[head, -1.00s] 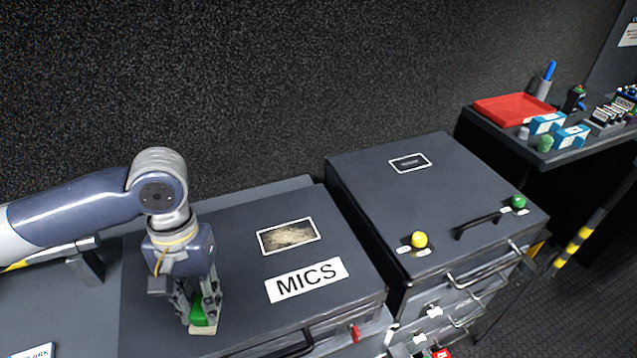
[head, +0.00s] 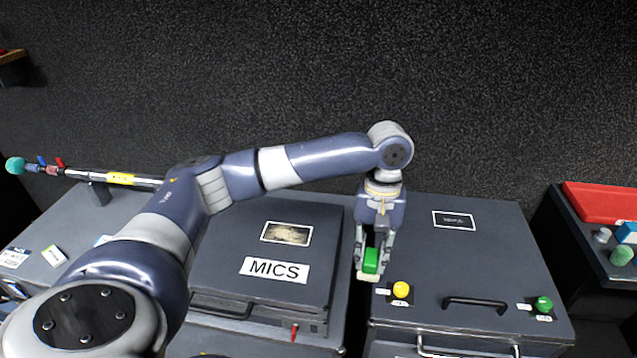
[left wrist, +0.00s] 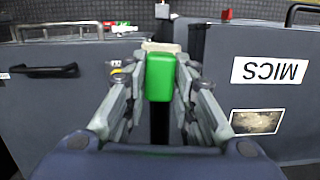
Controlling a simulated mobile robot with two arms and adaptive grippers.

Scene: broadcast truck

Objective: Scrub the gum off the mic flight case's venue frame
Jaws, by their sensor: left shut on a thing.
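The mic flight case (head: 212,272) is dark grey, with a white MICS label (head: 275,270) on its lid. Behind the label lies the white-edged venue frame (head: 286,232), its inside covered by a brownish, blotchy smear; it also shows in the left wrist view (left wrist: 256,122). My left gripper (head: 372,262) points down, shut on a green scrubber (head: 371,259) with a beige underside. In the left wrist view the green scrubber (left wrist: 160,77) sits between both fingers. The gripper is right of the frame, around the gap between the two cases. My right gripper is not in view.
A second grey case (head: 480,255) stands at the right, with a yellow knob (head: 400,289), a green knob (head: 543,304), a black handle (head: 475,303) and a small framed plate (head: 454,220). A red tray (head: 600,203) is at far right. My left arm crosses above the mic case.

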